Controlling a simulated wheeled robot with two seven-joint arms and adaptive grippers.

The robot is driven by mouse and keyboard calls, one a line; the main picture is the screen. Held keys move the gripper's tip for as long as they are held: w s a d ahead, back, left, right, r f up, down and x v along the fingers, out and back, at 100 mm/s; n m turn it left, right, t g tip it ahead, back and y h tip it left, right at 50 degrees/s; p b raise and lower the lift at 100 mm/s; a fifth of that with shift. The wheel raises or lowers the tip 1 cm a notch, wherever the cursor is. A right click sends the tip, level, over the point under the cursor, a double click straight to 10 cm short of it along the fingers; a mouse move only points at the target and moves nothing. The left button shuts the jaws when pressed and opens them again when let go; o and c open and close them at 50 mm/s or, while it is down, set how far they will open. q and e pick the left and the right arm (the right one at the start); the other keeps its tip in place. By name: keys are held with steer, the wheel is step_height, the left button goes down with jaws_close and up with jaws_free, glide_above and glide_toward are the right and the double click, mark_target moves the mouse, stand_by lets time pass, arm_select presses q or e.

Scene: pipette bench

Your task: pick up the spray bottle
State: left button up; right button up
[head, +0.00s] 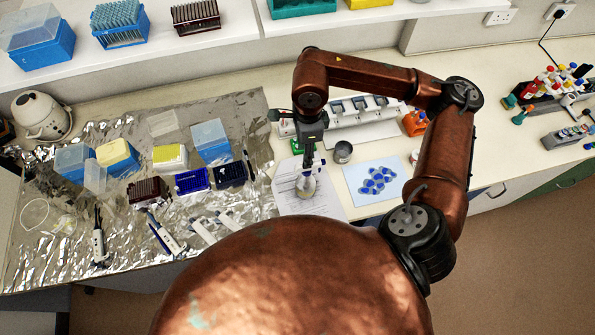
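The spray bottle (307,186) appears as a pale, whitish body low in the middle of the head view, standing over a printed paper sheet. My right gripper (308,151) comes down from above, directly over the bottle's top. The gripper and wrist cover the bottle's upper part. The fingers are dark and small here, so I cannot tell whether they are closed on it. My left gripper is not in view.
A small metal cup (343,152) stands just right of the bottle. A white pipette stand (355,125) is behind. Tip boxes (212,141) and pipettes (163,234) crowd the foil (125,265) at left.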

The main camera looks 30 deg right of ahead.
mark_target(309, 178)
steer(key=shift+w+d+f, duration=0.25)
steer(key=shift+d+f, duration=0.25)
steer(key=shift+f, duration=0.05)
steer(key=f+p, duration=0.1)
steer(key=f, duration=0.1)
steer(key=s+f+p, duration=0.1)
steer(key=shift+a+f, duration=0.2)
steer(key=shift+f, duration=0.2)
steer(key=shift+d+f+p, duration=0.1)
steer(key=shift+f+p, duration=0.3)
steer(key=shift+f, duration=0.9)
steer(key=shift+c, duration=1.2)
steer(key=c, duration=0.6)
jaws_close()
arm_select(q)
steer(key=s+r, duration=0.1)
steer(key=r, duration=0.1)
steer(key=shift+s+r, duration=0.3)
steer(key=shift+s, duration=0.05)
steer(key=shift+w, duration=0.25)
